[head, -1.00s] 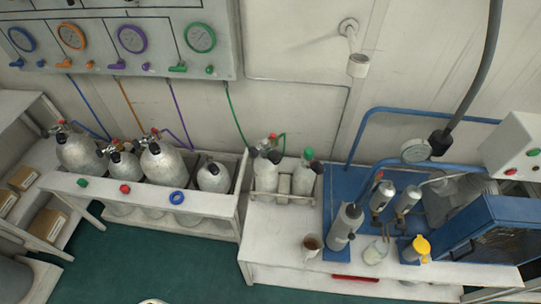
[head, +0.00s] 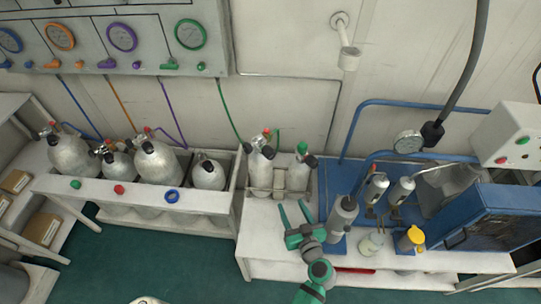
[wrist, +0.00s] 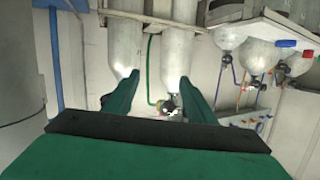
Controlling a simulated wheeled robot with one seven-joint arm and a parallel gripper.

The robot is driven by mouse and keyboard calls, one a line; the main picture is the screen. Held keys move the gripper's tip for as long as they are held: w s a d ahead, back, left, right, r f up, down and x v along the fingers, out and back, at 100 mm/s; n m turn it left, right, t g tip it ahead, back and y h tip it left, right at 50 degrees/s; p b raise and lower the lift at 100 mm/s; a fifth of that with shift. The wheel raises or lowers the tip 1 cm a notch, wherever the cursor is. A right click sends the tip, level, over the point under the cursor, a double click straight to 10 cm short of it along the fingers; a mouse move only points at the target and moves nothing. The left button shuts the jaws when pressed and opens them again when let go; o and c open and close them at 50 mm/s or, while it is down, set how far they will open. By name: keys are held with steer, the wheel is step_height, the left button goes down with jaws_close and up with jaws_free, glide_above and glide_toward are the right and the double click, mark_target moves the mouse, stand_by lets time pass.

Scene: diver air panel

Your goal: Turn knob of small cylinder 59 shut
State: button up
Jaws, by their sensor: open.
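Two pale grey small cylinders stand upright in the middle rack in the head view. The left one (head: 261,170) has a dark valve with a red-orange top. The right one (head: 299,175) has a green knob (head: 302,147) and a black fitting. No number 59 is readable, so I cannot tell which is meant. My green gripper (head: 294,208) is open and empty in front of this rack, apart from both cylinders. The wrist view is upside down; my gripper (wrist: 160,80) points at the cylinders there. The left finger hides one valve; the other valve (wrist: 170,106) shows between the fingers.
A white rack (head: 120,195) with several cylinders stands left. Hoses run up to the wall panel (head: 110,62). Green floor is clear in front.

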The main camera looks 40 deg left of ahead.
mark_target(272, 157)
steer(key=w+a+r+n+g+y, duration=0.2)
steer(key=w+r+n, duration=0.1)
steer(key=r, duration=0.2)
steer(key=w+a+r+n+g+y, duration=0.2)
steer(key=a+r+n+y, duration=0.1)
steer(key=r, duration=0.2)
steer(key=shift+n, duration=0.4)
steer(key=x, duration=0.9)
steer(key=shift+a+r, duration=0.35)
steer(key=shift+w+a, duration=0.3)
steer(key=shift+a, duration=0.25)
steer(key=shift+c, duration=0.6)
steer(key=c, duration=0.9)
